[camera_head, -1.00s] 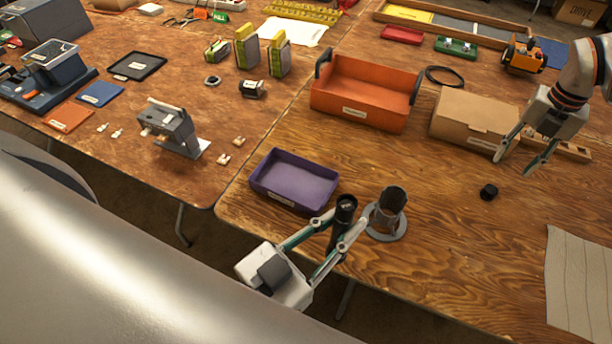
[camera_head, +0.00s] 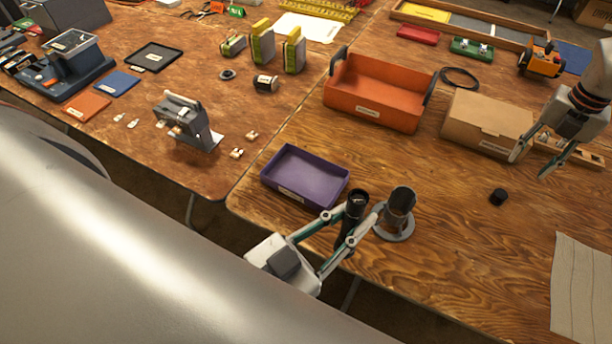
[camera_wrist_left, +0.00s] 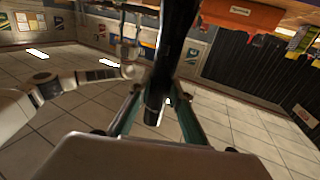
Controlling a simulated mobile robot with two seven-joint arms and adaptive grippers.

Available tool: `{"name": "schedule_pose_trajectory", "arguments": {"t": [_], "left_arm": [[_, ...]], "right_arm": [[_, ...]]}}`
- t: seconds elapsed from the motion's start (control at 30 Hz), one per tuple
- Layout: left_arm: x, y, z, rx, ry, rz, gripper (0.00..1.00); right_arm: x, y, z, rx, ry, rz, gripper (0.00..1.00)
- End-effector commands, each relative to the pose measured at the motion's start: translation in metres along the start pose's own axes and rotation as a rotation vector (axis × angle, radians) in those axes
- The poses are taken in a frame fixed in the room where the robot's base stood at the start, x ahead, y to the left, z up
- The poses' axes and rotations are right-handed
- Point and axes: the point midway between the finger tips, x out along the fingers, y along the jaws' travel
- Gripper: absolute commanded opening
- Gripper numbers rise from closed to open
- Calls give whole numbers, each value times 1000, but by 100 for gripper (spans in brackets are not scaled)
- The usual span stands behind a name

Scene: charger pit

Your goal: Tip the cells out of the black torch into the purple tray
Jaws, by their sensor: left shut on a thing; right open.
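The black torch (camera_head: 357,204) stands roughly upright in my left gripper (camera_head: 352,226), its open end up. My left gripper is shut on it beside the table's front edge. The torch also shows in the left wrist view (camera_wrist_left: 176,45), between the fingers. The purple tray (camera_head: 291,190) lies on the wooden table just left of and behind the torch; its floor looks empty. A small black cap (camera_head: 498,197) lies on the table to the right. My right gripper (camera_head: 527,166) is open and empty near the cardboard box. Whether cells are inside the torch cannot be seen.
A grey round stand with a dark cup (camera_head: 399,209) stands close right of the torch. An orange bin (camera_head: 372,112) and a cardboard box (camera_head: 486,120) stand behind. A grey ribbed mat (camera_head: 581,290) lies front right. The table's middle right is mostly clear.

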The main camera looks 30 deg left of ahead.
Motion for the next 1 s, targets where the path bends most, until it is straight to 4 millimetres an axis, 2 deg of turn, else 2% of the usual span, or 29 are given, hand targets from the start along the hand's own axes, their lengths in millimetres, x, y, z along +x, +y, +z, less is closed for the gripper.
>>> {"name": "schedule_pose_trajectory", "arguments": {"t": [0.03, 0.6, 1.0], "left_arm": [[0, 0, -8, 0, 3, 0, 0], [0, 0, -48, -3, 0, 0, 0], [0, 0, -49, -1, -1, 0, 0]], "right_arm": [[-10, 0, 1, 0, -5, 1, 41], [-59, 0, 2, 0, -15, 4, 41], [-60, 1, 2, 0, -14, 4, 41]]}}
